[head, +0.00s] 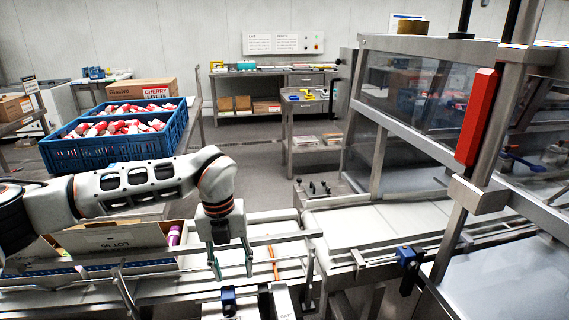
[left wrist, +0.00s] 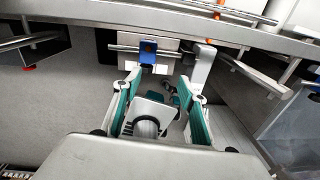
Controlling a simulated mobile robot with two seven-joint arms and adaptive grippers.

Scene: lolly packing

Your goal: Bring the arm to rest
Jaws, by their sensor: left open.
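My left arm (head: 125,188) reaches in from the left of the head view, with its wrist bent so the gripper points down. My left gripper (head: 232,270) hangs over the front side of the conveyor, beside the open carton (head: 115,238). Its two fingers are apart with nothing between them. In the left wrist view the open fingers (left wrist: 163,115) show with teal pads, above the grey floor and near the conveyor's front rail. My right gripper is in neither view.
A purple item (head: 174,235) stands in the carton's right end. Blue crates (head: 110,148) of red-and-white packs stand behind the arm. A blue clamp (head: 229,296) sits on the front rail. A framed, clear-panelled machine (head: 415,120) with a red bar (head: 477,117) stands at the right.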

